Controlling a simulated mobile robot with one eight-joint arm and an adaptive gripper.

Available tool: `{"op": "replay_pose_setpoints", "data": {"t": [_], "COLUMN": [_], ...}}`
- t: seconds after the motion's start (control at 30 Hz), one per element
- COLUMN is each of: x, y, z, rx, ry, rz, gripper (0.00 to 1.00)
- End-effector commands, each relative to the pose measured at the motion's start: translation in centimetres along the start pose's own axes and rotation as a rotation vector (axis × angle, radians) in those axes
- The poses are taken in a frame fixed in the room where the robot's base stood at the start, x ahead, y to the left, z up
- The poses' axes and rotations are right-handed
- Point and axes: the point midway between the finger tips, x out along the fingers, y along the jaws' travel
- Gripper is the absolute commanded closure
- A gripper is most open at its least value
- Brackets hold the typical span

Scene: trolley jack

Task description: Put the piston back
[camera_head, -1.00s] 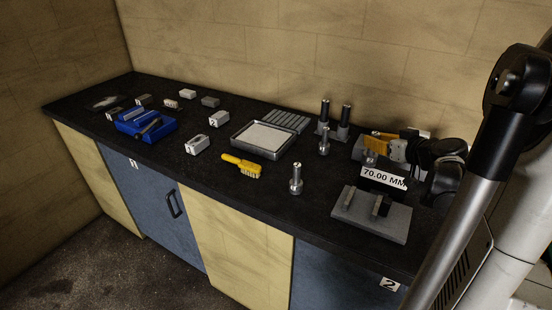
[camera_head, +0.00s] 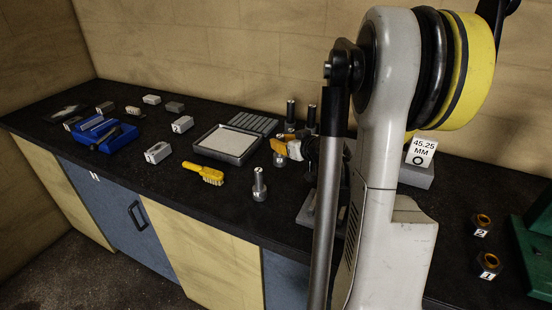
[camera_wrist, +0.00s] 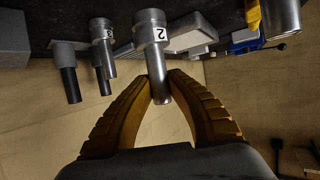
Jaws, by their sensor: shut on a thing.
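In the wrist view, which is upside down, my gripper (camera_wrist: 159,84) is shut on the rod of a steel piston (camera_wrist: 151,32) labelled 2. Its wide head points towards the bench. In the head view my gripper (camera_head: 295,148) is over the bench, with the held piston (camera_head: 280,158) below the fingers. I cannot tell whether its head touches the bench. Another steel piston (camera_head: 259,186) stands upright nearer the front edge. A further labelled piston (camera_wrist: 102,32) stands beside the dark-rodded posts in the wrist view.
Two dark-rodded posts (camera_head: 290,111) stand behind my gripper. A 45.25 MM sign (camera_head: 421,152) and two numbered nuts (camera_head: 489,262) are right. My arm hides the grey plate (camera_head: 306,212) mostly.

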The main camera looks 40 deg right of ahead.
Motion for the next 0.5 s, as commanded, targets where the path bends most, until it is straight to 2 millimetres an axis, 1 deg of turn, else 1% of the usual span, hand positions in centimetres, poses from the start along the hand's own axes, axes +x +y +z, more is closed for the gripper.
{"op": "replay_pose_setpoints", "data": {"t": [0.03,0.2,0.27,0.4,0.5], "x": [0.7,1.4,1.7,2.6,2.8], "y": [-0.4,-0.6,-0.6,-0.6,-0.6], "z": [0.2,0.7,1.3,3.5,4.1], "rx": [-0.001,0.001,0.001,0.001,0.001], "ry": [0.0,0.001,0.0,0.0,0.0], "rz": [-0.002,0.001,0.001,0.001,0.001], "gripper": [1.0,1.0,1.0,1.0,1.0]}}
